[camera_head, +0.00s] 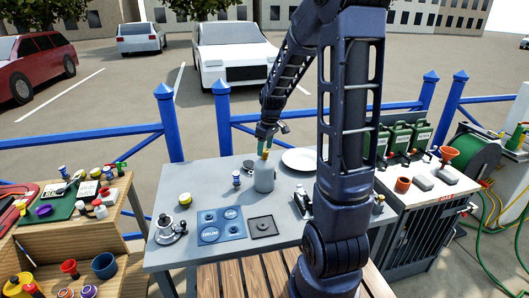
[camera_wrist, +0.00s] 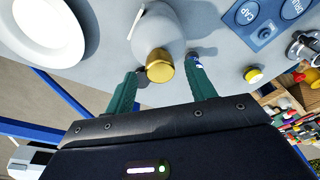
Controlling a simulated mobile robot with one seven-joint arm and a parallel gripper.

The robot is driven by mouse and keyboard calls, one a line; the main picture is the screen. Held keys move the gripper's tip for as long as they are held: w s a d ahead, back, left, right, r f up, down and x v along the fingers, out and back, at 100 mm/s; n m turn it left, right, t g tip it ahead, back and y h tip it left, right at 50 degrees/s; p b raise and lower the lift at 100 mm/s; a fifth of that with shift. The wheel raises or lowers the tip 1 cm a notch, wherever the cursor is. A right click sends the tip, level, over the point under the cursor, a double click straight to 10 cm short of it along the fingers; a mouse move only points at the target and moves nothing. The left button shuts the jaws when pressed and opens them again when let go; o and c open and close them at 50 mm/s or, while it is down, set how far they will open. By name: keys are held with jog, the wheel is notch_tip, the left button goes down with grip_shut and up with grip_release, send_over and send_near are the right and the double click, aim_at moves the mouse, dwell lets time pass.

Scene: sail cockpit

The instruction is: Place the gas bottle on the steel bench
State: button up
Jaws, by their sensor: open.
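The gas bottle appears to be the grey, rounded bottle (camera_head: 264,178) with a gold cap. It stands upright on the grey steel bench (camera_head: 175,262), near its middle. My gripper (camera_head: 265,147) is above the bottle's top with its jaws open. In the wrist view the two green fingers (camera_wrist: 162,72) are on either side of the gold cap (camera_wrist: 160,67), with visible gaps. The grey body of the bottle (camera_wrist: 158,30) lies beyond the cap. I cannot tell whether a finger touches it.
A white plate (camera_head: 299,159) lies right of the bottle. A blue labelled tray (camera_head: 222,226), a dark square plate (camera_head: 263,227) and a metal burner-like item (camera_head: 168,230) are in front and left. A small blue-and-white can (camera_head: 236,180) stands close left. Blue railings (camera_head: 168,120) run behind.

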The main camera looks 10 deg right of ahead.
notch_tip(320, 180, up, 8)
jog(key=s+r, duration=0.1)
jog(key=s+d+r+m+t, duration=0.1)
jog(key=s+d+r+m, duration=0.1)
jog(key=s, duration=1)
jog(key=s+d+r+m+t+h, duration=0.1)
jog(key=s+r+m, duration=0.4)
jog(key=s, duration=0.7)
jog(key=shift+s+d+m+t, duration=0.25)
jog(key=shift+d+m+t, duration=0.45)
jog(key=shift+d+m, duration=0.3)
jog(key=o, duration=0.4)
jog(key=shift+s, duration=0.15)
jog(key=shift+c, duration=0.2)
jog(key=o, duration=0.6)
jog(key=shift+d, duration=0.1)
jog(key=shift+o, duration=0.2)
